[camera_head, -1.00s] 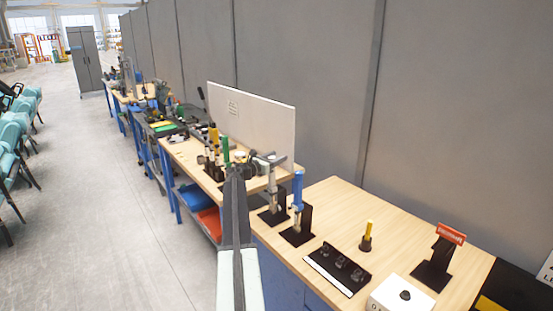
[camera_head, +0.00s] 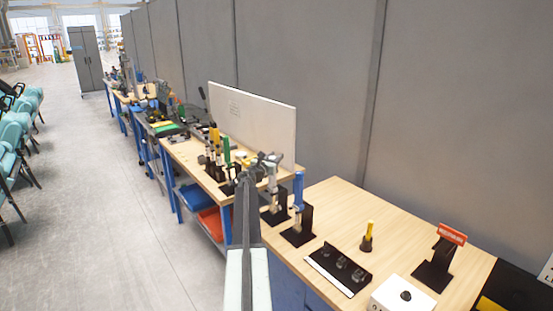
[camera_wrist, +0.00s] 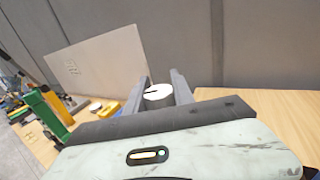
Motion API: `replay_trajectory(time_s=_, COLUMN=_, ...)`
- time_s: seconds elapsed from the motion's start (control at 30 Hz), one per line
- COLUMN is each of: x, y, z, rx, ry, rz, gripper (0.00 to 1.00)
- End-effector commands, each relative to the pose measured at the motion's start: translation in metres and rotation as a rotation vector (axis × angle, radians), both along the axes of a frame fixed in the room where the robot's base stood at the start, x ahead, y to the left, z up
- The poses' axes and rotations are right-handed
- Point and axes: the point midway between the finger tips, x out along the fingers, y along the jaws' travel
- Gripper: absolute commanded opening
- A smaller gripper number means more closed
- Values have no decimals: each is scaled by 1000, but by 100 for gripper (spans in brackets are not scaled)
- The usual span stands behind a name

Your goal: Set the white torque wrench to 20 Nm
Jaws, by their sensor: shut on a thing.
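The white torque wrench (camera_head: 273,187) stands upright in a black stand on the near end of the tool bench. In the wrist view its round white end (camera_wrist: 158,92), with a dark mark on top, sits between the two dark fingers of my gripper (camera_wrist: 160,90). My gripper (camera_head: 268,163) is shut on that upper end in the head view. The scale and its setting are too small to read. My arm hides part of the wrench and stand.
A blue-handled wrench (camera_head: 298,190) stands in its own black stand close on the right. Green and yellow-handled tools (camera_head: 226,150) stand to the left. A pale upright panel (camera_head: 255,118) rises behind. The right bench top (camera_head: 345,205) has clear room.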

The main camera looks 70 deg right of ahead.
Motion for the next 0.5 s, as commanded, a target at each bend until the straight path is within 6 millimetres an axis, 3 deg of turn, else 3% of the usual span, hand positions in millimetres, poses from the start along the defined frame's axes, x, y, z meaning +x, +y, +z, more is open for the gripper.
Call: replay_trajectory(time_s=0.5, x=11, y=1, z=0, rx=0, ry=1, rz=457, gripper=0)
